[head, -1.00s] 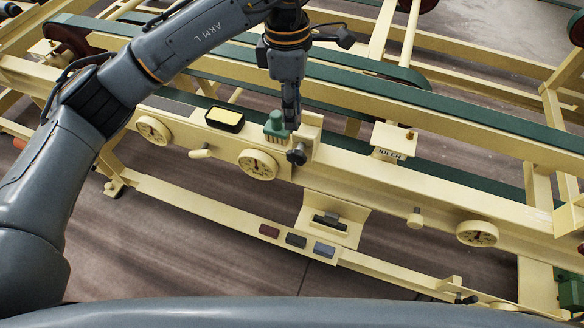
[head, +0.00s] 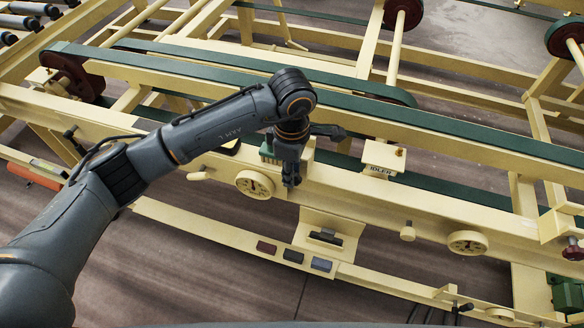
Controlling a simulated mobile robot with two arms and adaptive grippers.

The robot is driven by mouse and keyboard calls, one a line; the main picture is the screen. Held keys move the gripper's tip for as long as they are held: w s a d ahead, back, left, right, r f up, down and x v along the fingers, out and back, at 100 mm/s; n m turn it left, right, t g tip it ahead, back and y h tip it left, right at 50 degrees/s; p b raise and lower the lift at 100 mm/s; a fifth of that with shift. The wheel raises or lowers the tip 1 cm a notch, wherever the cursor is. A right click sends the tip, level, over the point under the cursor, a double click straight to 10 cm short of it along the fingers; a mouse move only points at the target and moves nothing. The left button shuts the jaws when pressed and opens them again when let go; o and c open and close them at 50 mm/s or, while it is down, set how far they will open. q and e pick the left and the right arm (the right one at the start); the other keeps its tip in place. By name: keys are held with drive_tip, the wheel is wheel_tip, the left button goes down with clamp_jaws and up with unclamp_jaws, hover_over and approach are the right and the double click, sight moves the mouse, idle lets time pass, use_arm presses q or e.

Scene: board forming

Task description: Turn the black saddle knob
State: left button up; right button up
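My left gripper (head: 290,181) hangs pointing down at the front of the long cream beam (head: 345,192). Its fingers are right where the black saddle knob sits on the front of the cream saddle block (head: 308,152). The knob is hidden behind the dark fingers. I cannot tell whether the fingers touch the knob, or whether they are open or shut. My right gripper is not in view.
A round dial (head: 254,184) is just left of the gripper, and a green brush (head: 267,151) stands behind it. The IDLER box (head: 383,158) is to the right. Below, a cream bracket (head: 325,236) holds a black handle.

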use_arm(q)
drive_tip(key=shift+f, duration=0.4)
clamp_jaws()
drive_tip(key=shift+f+b, duration=0.2)
drive_tip(key=shift+b, duration=0.4)
drive_tip(key=g+h+b, duration=0.1)
drive_tip(key=h+b, duration=0.2)
drive_tip(key=b, duration=0.2)
drive_tip(key=a+h+b, duration=0.1)
drive_tip(key=h+b, duration=0.1)
drive_tip(key=b, duration=0.4)
drive_tip(key=shift+w+f+g+h, duration=0.15)
drive_tip(key=shift+f+g+h, duration=0.05)
drive_tip(key=shift+g+h, duration=0.2)
drive_tip(key=shift+r+h+b, duration=0.2)
drive_tip(key=shift+h+b, duration=0.2)
drive_tip(key=shift+b, duration=0.45)
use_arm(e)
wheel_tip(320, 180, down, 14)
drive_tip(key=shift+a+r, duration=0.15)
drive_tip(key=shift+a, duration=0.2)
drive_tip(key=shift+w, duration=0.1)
